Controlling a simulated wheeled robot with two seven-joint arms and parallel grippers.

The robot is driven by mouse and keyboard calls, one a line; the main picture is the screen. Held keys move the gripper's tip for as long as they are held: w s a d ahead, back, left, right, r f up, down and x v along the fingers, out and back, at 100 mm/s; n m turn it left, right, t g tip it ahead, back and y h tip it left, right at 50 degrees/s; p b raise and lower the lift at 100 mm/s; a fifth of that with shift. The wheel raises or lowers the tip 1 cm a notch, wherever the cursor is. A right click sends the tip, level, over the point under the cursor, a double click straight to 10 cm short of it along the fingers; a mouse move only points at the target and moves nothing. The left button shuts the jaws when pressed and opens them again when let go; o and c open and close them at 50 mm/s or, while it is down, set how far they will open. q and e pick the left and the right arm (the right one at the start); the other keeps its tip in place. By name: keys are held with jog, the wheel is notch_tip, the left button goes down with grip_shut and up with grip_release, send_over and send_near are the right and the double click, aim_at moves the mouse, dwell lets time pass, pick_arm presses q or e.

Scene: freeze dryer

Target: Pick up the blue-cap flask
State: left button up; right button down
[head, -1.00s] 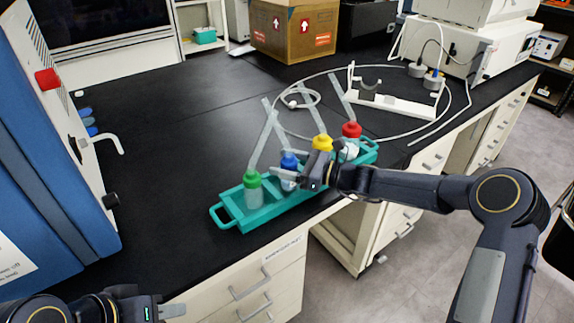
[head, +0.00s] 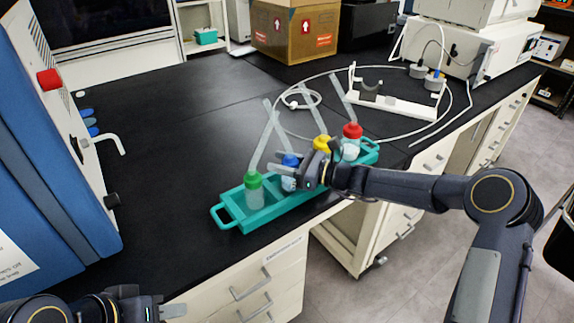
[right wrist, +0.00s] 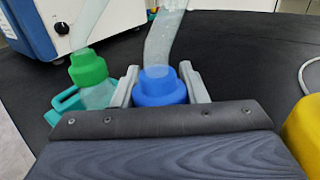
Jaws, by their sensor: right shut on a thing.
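The blue-cap flask (head: 289,171) stands upright in the teal rack (head: 240,208), between the green-cap flask and the yellow-cap flask. My right gripper (head: 283,167) is at the flask's upper part, partly covering it. In the right wrist view the blue cap (right wrist: 158,86) sits between the two grey fingers (right wrist: 158,88), one on each side, shut on it. The flask's lower body is hidden in that view. My left gripper (head: 172,310) is at the bottom left of the head view, far from the rack; its finger opening cannot be made out.
The green-cap flask (head: 253,190) is close on the left, the yellow-cap flask (head: 322,145) close on the right, and the red-cap flask (head: 351,141) further right. A blue-and-white machine (head: 62,150) stands at the left. A white stand (head: 395,101) with tubing is behind. The black bench between is clear.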

aim_at(283, 159)
jog(key=shift+r, duration=0.1)
jog(key=shift+r, duration=0.65)
notch_tip(283, 159, up, 2)
jog(key=shift+d+r, duration=0.15)
jog(key=shift+r, duration=0.05)
jog(key=v, duration=1.7)
notch_tip(283, 159, up, 8)
jog(key=p, duration=0.7)
jog(key=shift+s+d+p, duration=0.25)
jog(key=shift+d+p, duration=0.05)
jog(key=shift+f, duration=0.15)
